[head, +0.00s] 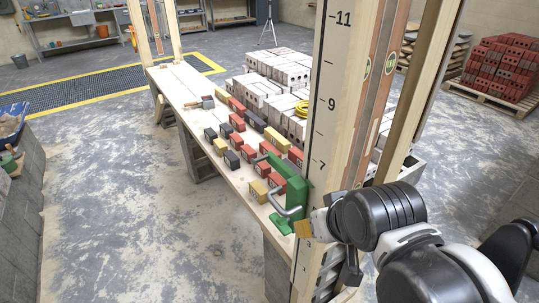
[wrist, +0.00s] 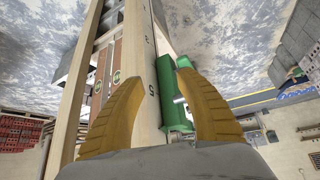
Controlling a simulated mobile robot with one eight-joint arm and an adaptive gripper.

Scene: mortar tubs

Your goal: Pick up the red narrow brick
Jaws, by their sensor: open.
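Several red bricks stand among black and yellow ones on the long wooden bench in the head view, including a red brick (head: 237,122) mid-bench and another red brick (head: 248,153) nearer me. Which one is the narrow one I cannot tell at this size. My gripper (head: 303,228) is at the bench's near end, beside the upright marked board and apart from the bricks. In the wrist view my gripper (wrist: 158,82) shows two yellow fingers spread apart, with no brick between them. No red bench brick can be made out clearly in the wrist view.
A tall marked wooden post (head: 325,130) stands close to my arm and hides part of the bench. A green metal tool (head: 288,200) stands on the near bench end. Pale blocks (head: 270,90) are stacked behind the bricks. The floor left of the bench is clear.

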